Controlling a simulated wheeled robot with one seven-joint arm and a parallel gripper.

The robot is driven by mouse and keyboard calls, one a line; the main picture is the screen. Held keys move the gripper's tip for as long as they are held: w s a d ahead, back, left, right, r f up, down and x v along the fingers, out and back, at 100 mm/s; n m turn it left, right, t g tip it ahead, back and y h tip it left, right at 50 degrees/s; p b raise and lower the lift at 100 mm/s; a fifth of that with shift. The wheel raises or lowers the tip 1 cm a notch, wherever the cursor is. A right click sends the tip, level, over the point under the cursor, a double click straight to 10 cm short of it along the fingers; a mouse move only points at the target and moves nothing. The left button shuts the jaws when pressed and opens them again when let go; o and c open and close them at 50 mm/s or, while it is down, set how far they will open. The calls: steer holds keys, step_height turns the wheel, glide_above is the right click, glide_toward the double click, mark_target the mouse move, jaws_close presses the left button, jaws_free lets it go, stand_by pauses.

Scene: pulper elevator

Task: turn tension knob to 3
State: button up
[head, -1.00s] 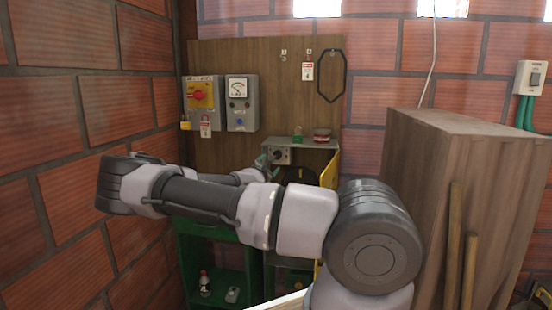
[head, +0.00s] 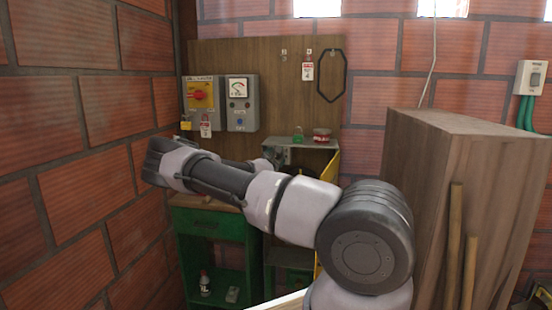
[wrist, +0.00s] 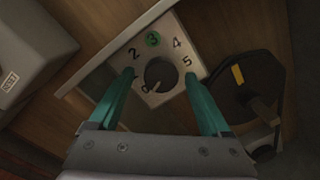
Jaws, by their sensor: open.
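The tension knob (wrist: 159,73) is dark and round on a pale dial plate (wrist: 185,51) in the wrist view. The numbers 2, 3, 4 and 5 run around its upper side, with 3 on a green disc. A light mark shows at the knob's lower left, away from the 3. My gripper (wrist: 158,75) is open, its two teal fingers on either side of the knob in the picture. I see no contact, and I cannot tell how far the fingertips are from the plate. In the head view my arm largely hides the knob and gripper.
A black disc with a yellow mark (wrist: 238,75) lies right of the dial. In the head view, a switch box with a red knob (head: 198,95) and a meter box (head: 241,103) hang above left. A wooden cabinet (head: 460,135) stands at right.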

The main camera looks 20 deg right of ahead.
jaws_close()
steer(key=shift+m, duration=0.3)
steer(key=m, duration=0.6)
steer(key=m+y, duration=0.1)
steer(key=m, duration=0.5)
steer(key=m+y, duration=0.1)
steer(key=m, duration=0.5)
steer(key=shift+s+d+r+m, duration=0.15)
steer(key=shift+r+m, duration=0.1)
steer(key=shift+m, duration=0.15)
steer(key=m, duration=0.5)
steer(key=shift+m+t+y, duration=0.3)
steer(key=shift+m+t, duration=0.1)
